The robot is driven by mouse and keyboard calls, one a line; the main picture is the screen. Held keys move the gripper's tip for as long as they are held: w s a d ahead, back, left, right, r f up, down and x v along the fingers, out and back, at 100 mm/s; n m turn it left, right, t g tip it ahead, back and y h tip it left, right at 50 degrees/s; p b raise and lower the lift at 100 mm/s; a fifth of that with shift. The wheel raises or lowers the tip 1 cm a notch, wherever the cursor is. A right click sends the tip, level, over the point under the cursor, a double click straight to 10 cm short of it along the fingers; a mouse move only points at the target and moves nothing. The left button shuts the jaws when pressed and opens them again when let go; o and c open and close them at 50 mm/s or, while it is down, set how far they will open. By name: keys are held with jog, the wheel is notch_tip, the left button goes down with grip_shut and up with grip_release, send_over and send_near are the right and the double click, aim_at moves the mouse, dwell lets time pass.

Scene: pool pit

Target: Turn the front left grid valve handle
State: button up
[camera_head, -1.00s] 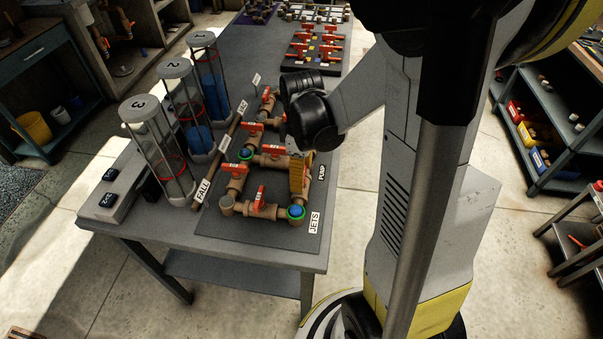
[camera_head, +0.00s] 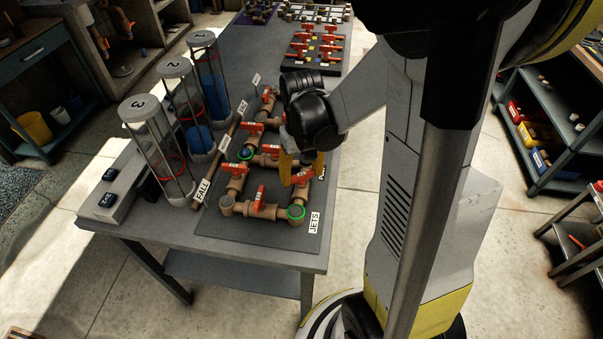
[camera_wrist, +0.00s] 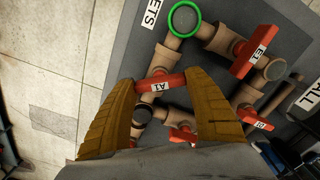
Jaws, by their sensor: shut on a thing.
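The pipe grid (camera_head: 262,212) lies on a dark mat at the near end of the table, with several red valve handles. My gripper (camera_head: 304,170) is over its right side, near the JETS corner, pointing down. In the wrist view, its two yellow fingers (camera_wrist: 158,100) straddle a red handle (camera_wrist: 160,86) with a small white tag and are shut on it. This handle also shows in the head view (camera_head: 302,179). Another red handle (camera_wrist: 257,52) stands toward the upper right in the wrist view. The green-ringed JETS corner (camera_head: 296,212) has a grey centre.
Numbered clear tubes (camera_head: 154,150) stand left of the grid, some holding blue liquid. A FALL label (camera_head: 203,190) lies between. More red-handled valves (camera_head: 311,48) sit farther back on the table. Shelves with bins (camera_head: 540,130) stand to the right across open floor.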

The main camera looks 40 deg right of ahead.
aim_at(301, 174)
jog(key=m, duration=0.6)
jog(key=shift+m, duration=0.3)
dwell(0.4)
jog(key=o, duration=1.2)
jog(key=shift+r, duration=0.1)
notch_tip(301, 174, up, 12)
